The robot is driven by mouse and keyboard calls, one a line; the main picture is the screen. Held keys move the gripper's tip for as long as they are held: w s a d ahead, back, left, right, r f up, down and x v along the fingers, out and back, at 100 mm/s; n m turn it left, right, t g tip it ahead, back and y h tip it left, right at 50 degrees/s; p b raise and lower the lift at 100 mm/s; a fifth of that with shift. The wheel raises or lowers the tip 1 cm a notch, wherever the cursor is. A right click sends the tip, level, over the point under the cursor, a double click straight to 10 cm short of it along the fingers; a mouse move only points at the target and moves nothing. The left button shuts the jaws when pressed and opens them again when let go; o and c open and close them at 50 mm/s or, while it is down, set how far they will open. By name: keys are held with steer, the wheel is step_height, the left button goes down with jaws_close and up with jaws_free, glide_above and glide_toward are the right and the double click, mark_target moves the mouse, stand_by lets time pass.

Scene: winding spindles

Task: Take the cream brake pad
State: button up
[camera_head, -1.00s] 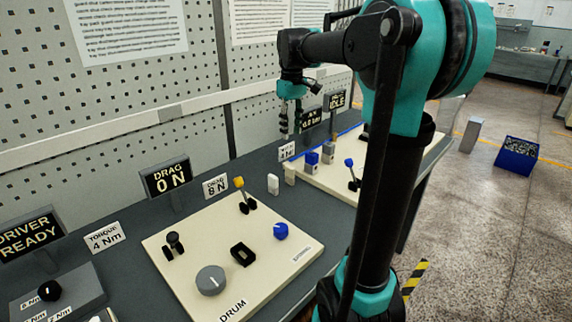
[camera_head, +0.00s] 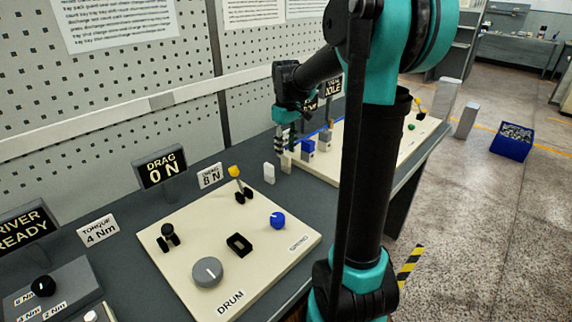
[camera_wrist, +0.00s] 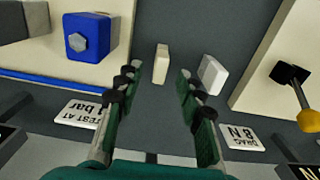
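The cream brake pad (camera_wrist: 161,64) is a small upright block on the grey bench, and it shows in the head view (camera_head: 286,166) just below the fingertips. My gripper (camera_wrist: 156,76) is open and empty, with its fingers on either side of the pad in the wrist view. In the head view my gripper (camera_head: 285,149) points down above the pad. I cannot tell whether the fingertips reach down around it. A similar white block (camera_wrist: 212,75) stands to the right, outside the right finger; it also shows in the head view (camera_head: 269,173).
A blue block with a grey hex top (camera_wrist: 90,37) stands on the cream board to the left. The DRUM board (camera_head: 186,271) with knobs and a yellow-tipped lever (camera_head: 235,172) lies nearer. Sign cards stand along the back. Bare bench surrounds the two pads.

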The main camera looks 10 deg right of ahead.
mark_target(286, 155)
step_height(286, 155, down, 5)
stand_by(0.3)
jaws_close()
